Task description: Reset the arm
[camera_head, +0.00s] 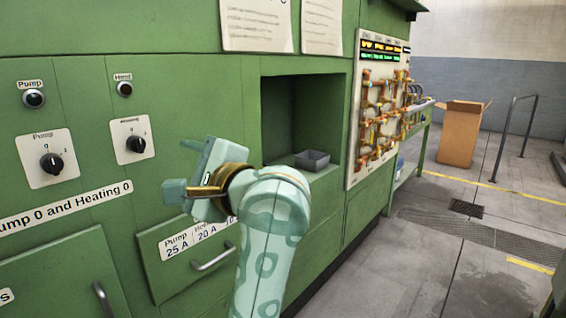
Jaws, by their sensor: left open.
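My left arm (266,220) comes up from the bottom middle in pale teal. My left gripper (190,172) is open, its fingers pointing left towards the green machine front (190,80). Nothing shows between its fingers. It appears in front of the panel, right of the lower black knobs and above a drawer with a handle (212,258). I cannot tell whether it touches the panel. My right gripper is not in view.
A Pump knob (52,163) and another knob (136,144) are on the panel. A recess (290,110) holds a small grey tray (312,160). A board of copper pipes (380,115) is at right. A cardboard box (461,135) stands beyond. The floor at right is mostly clear.

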